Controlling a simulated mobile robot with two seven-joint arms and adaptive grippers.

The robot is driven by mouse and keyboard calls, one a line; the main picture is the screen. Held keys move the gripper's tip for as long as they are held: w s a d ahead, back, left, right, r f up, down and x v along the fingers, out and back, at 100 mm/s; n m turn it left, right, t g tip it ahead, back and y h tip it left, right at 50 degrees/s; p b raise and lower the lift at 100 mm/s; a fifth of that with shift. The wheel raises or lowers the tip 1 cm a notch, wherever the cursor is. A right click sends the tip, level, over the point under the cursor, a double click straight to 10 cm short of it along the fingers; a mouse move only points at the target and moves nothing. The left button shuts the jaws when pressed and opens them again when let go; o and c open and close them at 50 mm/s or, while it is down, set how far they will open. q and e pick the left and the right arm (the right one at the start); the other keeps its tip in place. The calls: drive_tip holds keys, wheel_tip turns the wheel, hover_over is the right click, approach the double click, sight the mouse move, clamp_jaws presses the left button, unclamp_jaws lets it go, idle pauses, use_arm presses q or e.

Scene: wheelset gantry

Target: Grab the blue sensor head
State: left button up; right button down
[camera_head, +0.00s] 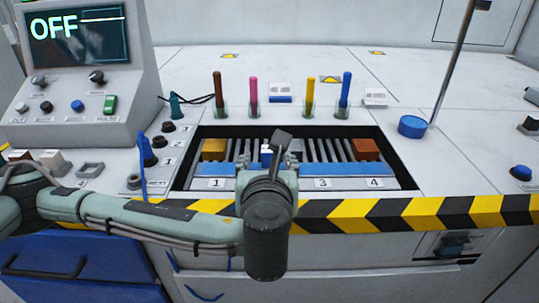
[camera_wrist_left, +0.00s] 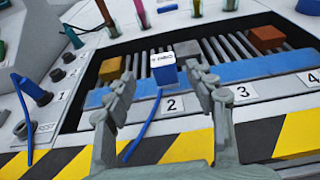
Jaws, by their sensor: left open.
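The blue sensor head (camera_wrist_left: 162,70) is a small block with a white, lettered top, standing in the slotted tray just behind label 2. A blue cable runs from it down over the front edge. It also shows in the head view (camera_head: 266,152), partly hidden by my gripper. My left gripper (camera_wrist_left: 162,80) is open, its fingers spread either side of the sensor head in the wrist view, with gaps to it. In the head view my left gripper (camera_head: 280,162) reaches over the tray's front edge. My right gripper is in neither view.
The tray also holds a yellow block (camera_head: 213,149) near label 1 and an orange-brown block (camera_head: 366,148) near label 4. Several coloured upright pegs stand behind it. A control panel (camera_head: 85,75) reading OFF stands left; a thin pole (camera_head: 455,65) rises right.

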sight(270, 153)
use_arm(q)
drive_tip(key=x, duration=0.5)
drive_tip(key=shift+w+d+f, duration=0.1)
drive_tip(key=shift+d, duration=0.1)
clamp_jaws()
